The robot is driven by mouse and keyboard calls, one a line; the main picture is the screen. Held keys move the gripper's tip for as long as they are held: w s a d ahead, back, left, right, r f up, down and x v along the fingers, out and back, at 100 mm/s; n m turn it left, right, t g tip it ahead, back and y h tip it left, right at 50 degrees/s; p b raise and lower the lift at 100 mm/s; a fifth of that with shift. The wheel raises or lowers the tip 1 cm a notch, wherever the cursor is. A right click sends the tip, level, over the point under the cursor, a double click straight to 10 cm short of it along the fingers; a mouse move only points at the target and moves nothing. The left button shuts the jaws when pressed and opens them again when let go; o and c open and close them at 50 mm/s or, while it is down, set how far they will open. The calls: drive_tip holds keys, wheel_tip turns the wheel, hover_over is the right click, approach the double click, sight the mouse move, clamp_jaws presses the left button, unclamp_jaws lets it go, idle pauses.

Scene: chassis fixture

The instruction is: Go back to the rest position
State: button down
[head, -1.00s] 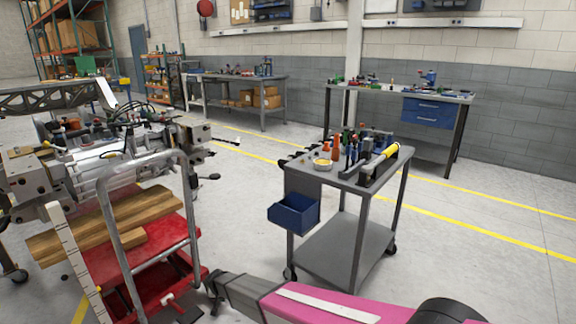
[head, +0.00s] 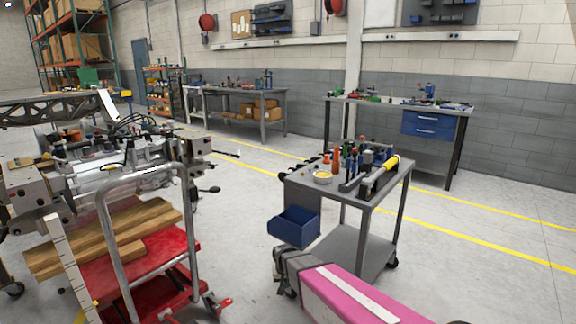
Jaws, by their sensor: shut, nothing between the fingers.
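My arm with its pink cover (head: 355,298) reaches in from the bottom right. Its dark end, my gripper (head: 280,270), is in front of the grey tool cart's lower left, below the cart's blue bin. The gripper is small and dark here, and its fingers are hard to make out; it is shut and empty. I cannot tell whether it touches the cart, but it appears to be nearer to me than the cart.
The grey tool cart (head: 345,250) carries bottles and tools, with a blue bin (head: 294,227) on its side. The red platform trolley (head: 125,270) with wooden boards (head: 110,235) stands at left, beside the metal chassis fixture (head: 110,175). Bare floor (head: 240,240) lies between them.

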drive_tip(key=s+d+r, duration=0.5)
drive_tip(key=d+r, duration=0.1)
drive_tip(key=d, duration=0.4)
drive_tip(key=s+d+r+g, duration=0.1)
drive_tip(key=s+d+r, duration=0.5)
drive_tip(key=d, duration=0.4)
drive_tip(key=shift+s+r+m+g+y, duration=0.3)
drive_tip(key=shift+r, duration=0.25)
